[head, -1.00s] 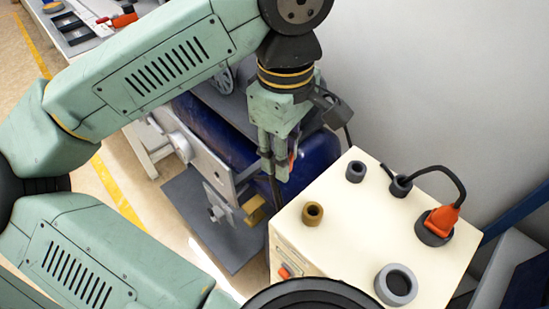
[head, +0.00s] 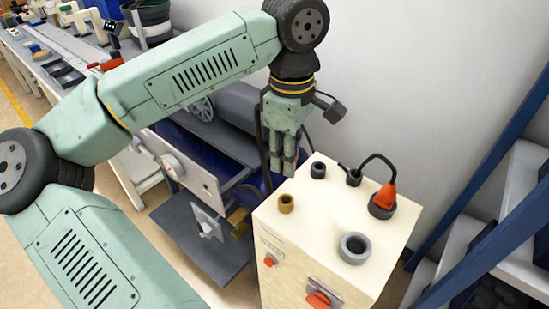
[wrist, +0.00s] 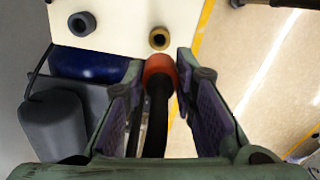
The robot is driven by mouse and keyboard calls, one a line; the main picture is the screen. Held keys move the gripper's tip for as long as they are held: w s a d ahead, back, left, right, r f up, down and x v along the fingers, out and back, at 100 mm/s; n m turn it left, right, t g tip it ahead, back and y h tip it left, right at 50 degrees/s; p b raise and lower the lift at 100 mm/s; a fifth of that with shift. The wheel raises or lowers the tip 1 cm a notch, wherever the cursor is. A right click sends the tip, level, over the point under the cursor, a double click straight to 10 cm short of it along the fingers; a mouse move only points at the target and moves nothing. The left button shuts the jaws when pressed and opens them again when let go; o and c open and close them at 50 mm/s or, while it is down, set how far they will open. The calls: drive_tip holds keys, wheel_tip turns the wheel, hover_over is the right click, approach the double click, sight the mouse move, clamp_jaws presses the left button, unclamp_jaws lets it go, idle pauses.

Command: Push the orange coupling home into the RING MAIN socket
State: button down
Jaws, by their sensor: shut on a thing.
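In the wrist view my gripper (wrist: 158,66) is shut on an orange coupling (wrist: 160,66) with a black hose running back between the fingers. In the head view my gripper (head: 283,168) points down beside the far left edge of the cream cabinet (head: 268,218); the held coupling cannot be made out there. The cabinet top bears a brass socket (head: 286,204), a small grey socket (head: 318,170), a dark socket (head: 354,178) and a wide grey ring socket (head: 355,247). Another orange plug (head: 385,197) with a black cable sits in a dark collar. No RING MAIN label is readable.
A blue tank machine (head: 190,150) stands behind and left of the cabinet. A blue-framed rack (head: 485,210) is at right, and a grey wall (head: 420,70) is behind. The cabinet front has red-orange switches (head: 318,300). Space above the cabinet top is open.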

drive_tip(key=shift+f, duration=0.1)
drive_tip(key=shift+f+b, duration=1.95)
drive_tip(key=shift+f, duration=0.9)
drive_tip(key=shift+f+b, duration=0.55)
drive_tip(key=shift+f+b, duration=1.45)
drive_tip(key=shift+b, duration=0.4)
drive_tip(key=c, duration=1.2)
unclamp_jaws()
drive_tip(key=shift+c, duration=0.2)
drive_tip(key=shift+o, duration=1)
drive_tip(key=shift+r, duration=0.2)
drive_tip(key=shift+r+p, duration=2.35)
drive_tip(key=shift+r, duration=1.15)
